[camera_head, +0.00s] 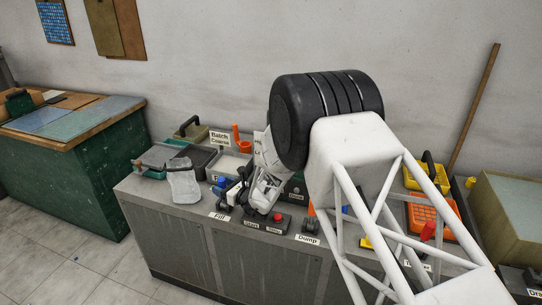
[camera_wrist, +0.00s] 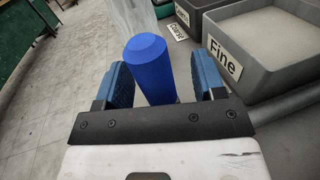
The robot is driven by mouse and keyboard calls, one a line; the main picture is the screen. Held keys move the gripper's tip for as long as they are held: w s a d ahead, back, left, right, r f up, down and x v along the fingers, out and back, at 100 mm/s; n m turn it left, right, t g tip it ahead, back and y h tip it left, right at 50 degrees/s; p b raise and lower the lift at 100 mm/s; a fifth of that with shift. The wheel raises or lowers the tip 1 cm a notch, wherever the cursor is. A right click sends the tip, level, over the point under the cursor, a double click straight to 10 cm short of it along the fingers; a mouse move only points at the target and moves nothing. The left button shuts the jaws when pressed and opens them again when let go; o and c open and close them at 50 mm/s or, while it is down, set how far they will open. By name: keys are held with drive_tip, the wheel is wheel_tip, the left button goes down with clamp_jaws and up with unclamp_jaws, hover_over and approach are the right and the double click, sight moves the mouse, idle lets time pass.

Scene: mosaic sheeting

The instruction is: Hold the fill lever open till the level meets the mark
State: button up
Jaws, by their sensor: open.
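A blue handle (camera_wrist: 147,65) stands between my gripper's two blue-padded fingers in the wrist view. My gripper (camera_wrist: 162,80) is open, one finger on each side of the handle, and I see no clear grip on it. In the head view a small blue knob (camera_head: 221,182) shows beside my gripper (camera_head: 233,190), above the "Fill" label (camera_head: 219,216) on the bench. The lever's lower part is hidden by my gripper. I cannot make out a level or a mark in either view.
A grey bin labelled "Fine" (camera_wrist: 275,62) is close to the right of my gripper. The grey bench (camera_head: 185,238) also carries a red button (camera_head: 278,217), a "Dump" label (camera_head: 308,239) and a "Batch Coarse" sign (camera_head: 220,139).

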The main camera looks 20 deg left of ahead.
drive_tip(key=v, duration=0.7)
drive_tip(key=shift+d, duration=0.15)
idle(0.4)
drive_tip(key=s+d+r+n+g+h, duration=0.25)
drive_tip(key=s+d+r+n, duration=0.35)
drive_tip(key=d+r, duration=0.5)
drive_tip(key=s+d+r+n+g+h, duration=0.2)
drive_tip(key=s+d+r+n+g, duration=0.3)
drive_tip(key=d+r, duration=0.6)
drive_tip(key=s+d+r+n+t+h, duration=0.1)
drive_tip(key=s+d+r+n+h, duration=0.1)
drive_tip(key=s+d, duration=0.7)
drive_tip(key=s+d+r+n+t+h, duration=0.2)
drive_tip(key=s+d+h, duration=0.4)
drive_tip(key=d, duration=0.8)
drive_tip(key=s+d+r+n+t+h, duration=0.2)
drive_tip(key=s+d+n+h, duration=0.3)
drive_tip(key=s+d, duration=0.7)
drive_tip(key=shift+s+r+n, duration=0.25)
drive_tip(key=shift+r+n, duration=0.35)
drive_tip(key=shift+r, duration=0.3)
drive_tip(key=shift+t, duration=0.25)
